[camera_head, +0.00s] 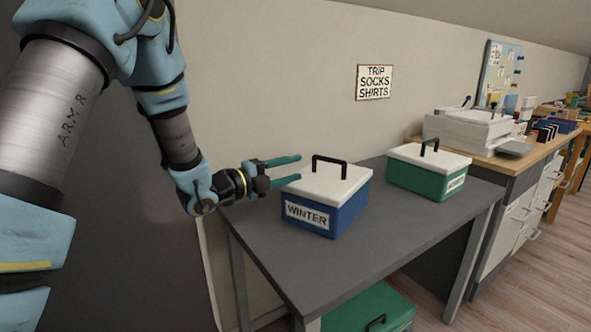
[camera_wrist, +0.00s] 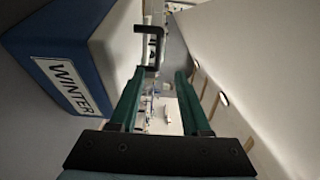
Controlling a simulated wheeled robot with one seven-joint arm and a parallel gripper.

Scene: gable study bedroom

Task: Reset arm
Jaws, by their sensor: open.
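My gripper (camera_head: 299,168) is at the left of the grey table (camera_head: 376,245), beside the left end of a blue box labelled WINTER (camera_head: 344,218). Its two green fingers point to the right and stand apart with nothing between them. The box has a white lid (camera_head: 330,184) with a black handle, and the lid is on. In the wrist view the fingers (camera_wrist: 160,100) are spread, and the blue box (camera_wrist: 45,55) fills the upper left. I cannot tell whether a finger touches the lid.
A green box (camera_head: 425,182) with a white lid stands further right on the table. Another green box (camera_head: 370,308) is under the table. A sign (camera_head: 374,82) reading TRIP SOCKS SHIRTS hangs on the wall. A wooden-topped desk (camera_head: 505,158) with a white machine stands beyond. The table's front is clear.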

